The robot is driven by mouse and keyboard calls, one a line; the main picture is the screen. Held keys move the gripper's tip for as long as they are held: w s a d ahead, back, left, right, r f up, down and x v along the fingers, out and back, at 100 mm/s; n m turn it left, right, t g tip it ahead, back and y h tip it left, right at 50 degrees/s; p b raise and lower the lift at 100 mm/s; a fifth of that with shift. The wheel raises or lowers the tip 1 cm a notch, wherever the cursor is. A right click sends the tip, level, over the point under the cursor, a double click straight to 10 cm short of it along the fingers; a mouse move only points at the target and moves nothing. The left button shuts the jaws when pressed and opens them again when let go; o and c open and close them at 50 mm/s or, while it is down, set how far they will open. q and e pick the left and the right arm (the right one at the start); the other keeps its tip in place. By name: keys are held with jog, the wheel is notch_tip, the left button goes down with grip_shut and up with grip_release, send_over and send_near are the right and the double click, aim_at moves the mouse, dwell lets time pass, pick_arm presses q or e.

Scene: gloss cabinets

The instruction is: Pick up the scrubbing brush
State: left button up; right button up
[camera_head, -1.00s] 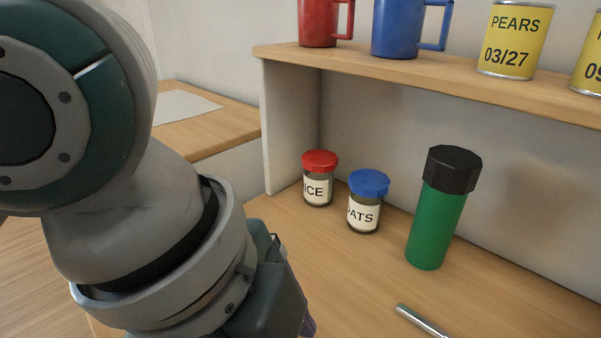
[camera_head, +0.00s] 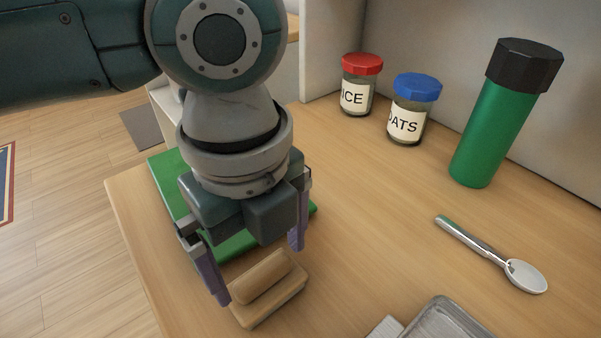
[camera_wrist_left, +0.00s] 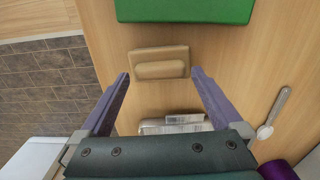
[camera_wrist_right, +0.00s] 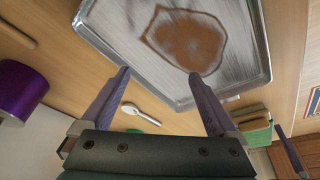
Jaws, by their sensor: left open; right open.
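The scrubbing brush (camera_head: 268,288), a light wooden block with a raised rounded grip, lies on the wooden counter near its front edge. My left gripper (camera_head: 258,272) points down over it, open, with its purple fingers apart. In the left wrist view the brush (camera_wrist_left: 158,55) lies ahead, about between the fingertips (camera_wrist_left: 160,73), with nothing held. My right gripper (camera_wrist_right: 159,73) is open and empty over a metal tray (camera_wrist_right: 100,42); it is not in the head view.
A green board (camera_head: 172,180) lies just behind the brush. A spoon (camera_head: 490,252), a green bottle with a black cap (camera_head: 490,125), and two labelled jars (camera_head: 358,85) (camera_head: 408,108) stand or lie to the right. The tray's corner (camera_head: 450,318) is at the front.

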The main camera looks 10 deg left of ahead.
aim_at(263, 271)
pick_arm(q)
jog(key=shift+f, duration=0.9)
pick_arm(e)
jog(key=shift+f, duration=0.3)
pick_arm(q)
jog(key=shift+c, duration=0.4)
jog(key=c, duration=1)
pick_arm(e)
jog(key=shift+d, duration=0.1)
pick_arm(q)
jog(key=shift+r, duration=0.1)
jog(key=shift+c, duration=0.2)
notch_tip(263, 271, up, 20)
jog(key=p, duration=0.4)
jog(key=shift+p, duration=0.35)
pick_arm(e)
notch_tip(263, 271, up, 5)
jog(key=shift+f, duration=0.1)
